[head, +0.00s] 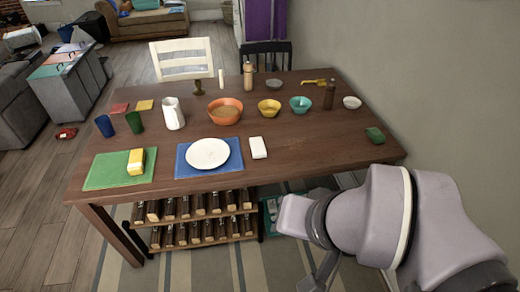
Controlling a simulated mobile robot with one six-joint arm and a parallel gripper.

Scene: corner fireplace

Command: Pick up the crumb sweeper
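I cannot tell for sure which thing is the crumb sweeper. A small dark green block (375,135) lies near the table's right edge and may be it. A small white block (258,148) lies right of the white plate and is another possibility. Faint crumb-like specks show on the wood between these two. My arm reaches in from the lower right, in front of the table's near right side. Thin grey parts that may be my gripper (322,271) show at the bottom, below tabletop height. They touch nothing on the table, and the fingertips are not clear.
The wooden table (330,150) carries a white plate (208,153) on a blue mat, a green mat (105,172), a white pitcher (173,113), cups, several bowls and bottles. A bottle rack (200,220) stands underneath. A wall (420,80) stands close on the right.

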